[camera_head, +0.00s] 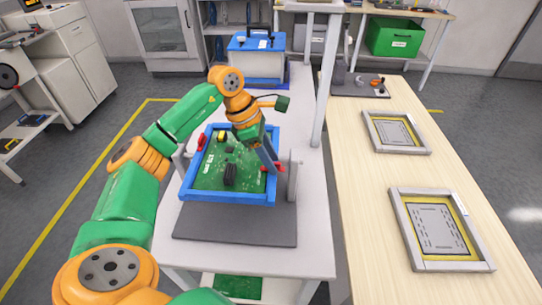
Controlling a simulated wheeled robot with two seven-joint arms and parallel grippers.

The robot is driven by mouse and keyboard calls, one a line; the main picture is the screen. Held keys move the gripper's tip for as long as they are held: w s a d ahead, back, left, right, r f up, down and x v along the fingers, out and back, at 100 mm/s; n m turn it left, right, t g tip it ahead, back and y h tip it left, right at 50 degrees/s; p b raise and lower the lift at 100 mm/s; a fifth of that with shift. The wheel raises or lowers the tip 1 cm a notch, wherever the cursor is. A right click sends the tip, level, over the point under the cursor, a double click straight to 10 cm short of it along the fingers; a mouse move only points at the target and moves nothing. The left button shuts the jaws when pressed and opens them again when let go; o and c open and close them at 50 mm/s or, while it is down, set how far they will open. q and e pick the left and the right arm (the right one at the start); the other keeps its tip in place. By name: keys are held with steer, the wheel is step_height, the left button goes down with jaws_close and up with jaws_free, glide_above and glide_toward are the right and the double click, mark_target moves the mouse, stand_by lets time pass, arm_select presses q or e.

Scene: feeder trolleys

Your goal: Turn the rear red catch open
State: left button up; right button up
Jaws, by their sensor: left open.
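A blue frame (228,200) holds a green circuit board (212,172) with dark parts, on a grey base on the white table. One red catch (202,140) shows on the frame's left side. Another red catch (280,168) shows on the right side, partly hidden by my left gripper (274,166). My left gripper is open and points down at the right edge of the frame, close beside that right catch. I cannot tell whether it touches the catch. My forearm and wrist hide part of the frame's far edge. My right gripper is not in view.
A pale post (319,110) rises at the table's right edge. The wooden bench (375,195) at right carries two grey-framed panels (397,132). A green bin (393,38) stands farther back.

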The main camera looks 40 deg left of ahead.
arm_select(q)
steer(key=shift+s+r, duration=0.15)
steer(key=shift+s, duration=0.05)
jaws_close()
steer(key=shift+n+t, duration=0.3)
steer(key=n+y+b, duration=0.1)
steer(key=n, duration=0.2)
steer(key=shift+t, duration=0.4)
steer(key=n+y, duration=0.1)
steer(key=n, duration=0.1)
steer(key=n+b, duration=0.1)
steer(key=n, duration=0.2)
steer(key=shift+s+d+n+t+y, duration=0.1)
steer(key=shift+d+n+t+y, duration=0.1)
steer(key=shift+n+t+y, duration=0.15)
steer(key=n+y, duration=0.2)
steer(key=n, duration=0.2)
steer(key=shift+d, duration=0.15)
steer(key=shift+n+y+b, duration=0.45)
steer(key=shift+n+y, duration=0.2)
steer(key=shift+n, duration=1.8)
